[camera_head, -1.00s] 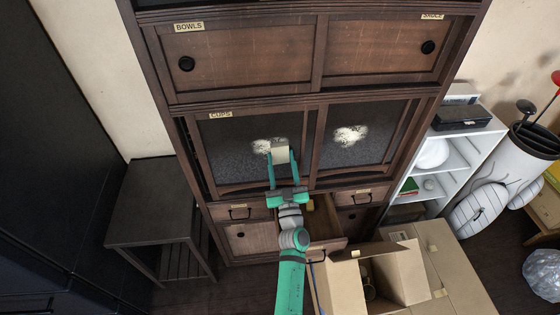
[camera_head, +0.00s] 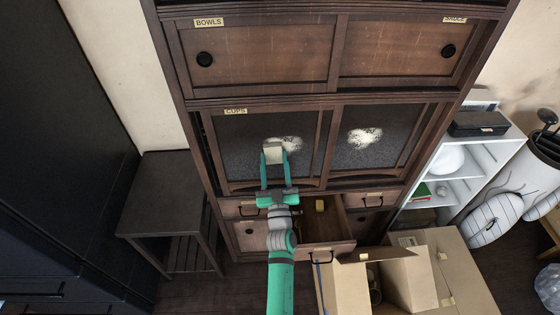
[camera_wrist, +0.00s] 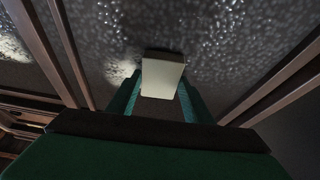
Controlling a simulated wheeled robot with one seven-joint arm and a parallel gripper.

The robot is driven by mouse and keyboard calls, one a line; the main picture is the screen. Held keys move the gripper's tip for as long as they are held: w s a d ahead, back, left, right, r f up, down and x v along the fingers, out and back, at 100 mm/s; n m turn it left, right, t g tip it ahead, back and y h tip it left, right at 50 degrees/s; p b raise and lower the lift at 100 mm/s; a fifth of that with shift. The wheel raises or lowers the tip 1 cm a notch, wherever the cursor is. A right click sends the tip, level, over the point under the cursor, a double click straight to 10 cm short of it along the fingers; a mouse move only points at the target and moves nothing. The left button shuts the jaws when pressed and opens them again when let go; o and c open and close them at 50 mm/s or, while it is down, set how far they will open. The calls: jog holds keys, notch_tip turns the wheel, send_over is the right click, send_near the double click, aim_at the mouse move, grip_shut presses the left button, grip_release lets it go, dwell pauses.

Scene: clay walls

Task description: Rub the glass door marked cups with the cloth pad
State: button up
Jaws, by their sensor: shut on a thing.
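The glass door marked cups (camera_head: 240,160) is the left of two dark speckled panes in the wooden cabinet, with its label (camera_head: 236,111) at the top left. A white smudge (camera_head: 290,143) shows on this pane, just right of the pad. My gripper (camera_head: 273,160) is shut on the pale cloth pad (camera_head: 272,151), held in front of the glass. In the wrist view the pad (camera_wrist: 162,76) sits between the green fingertips, close to the glass (camera_wrist: 230,30). I cannot tell whether it touches. Part of the smudge is hidden behind the pad.
The right pane (camera_head: 360,150) also has a white smudge (camera_head: 364,138). An open drawer (camera_head: 325,222) sticks out below the doors. An open cardboard box (camera_head: 408,280) stands at lower right, a dark side table (camera_head: 175,195) at left, and a white shelf (camera_head: 470,180) at right.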

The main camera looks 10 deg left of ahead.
aim_at(267, 152)
jog(key=shift+s+a, duration=0.2)
jog(key=shift+a, duration=0.7)
jog(key=shift+s+a, duration=0.25)
jog(key=shift+a, duration=0.7)
jog(key=shift+s+a, duration=0.2)
jog(key=shift+a, duration=0.7)
jog(key=shift+r, duration=1.25)
jog(key=shift+w+d, duration=0.5)
jog(key=shift+d, duration=1.45)
jog(key=shift+w+d, duration=0.55)
jog(key=shift+d, duration=1.35)
jog(key=shift+w+d, duration=0.5)
jog(key=shift+d, duration=1.45)
jog(key=shift+w, duration=0.1)
jog(key=shift+a, duration=0.1)
jog(key=shift+s+a, duration=0.2)
jog(key=shift+a, duration=0.55)
jog(key=shift+s+a, duration=0.15)
jog(key=shift+a, duration=0.6)
jog(key=shift+s+a, duration=0.2)
jog(key=shift+a, duration=0.55)
jog(key=shift+s+a, duration=0.3)
jog(key=shift+a, duration=0.5)
jog(key=shift+s+a, duration=0.25)
jog(key=shift+a, duration=0.55)
jog(key=shift+a, duration=0.1)
jog(key=shift+s+a, duration=0.25)
jog(key=shift+a, duration=0.7)
jog(key=shift+s+a, duration=0.25)
jog(key=shift+a, duration=0.65)
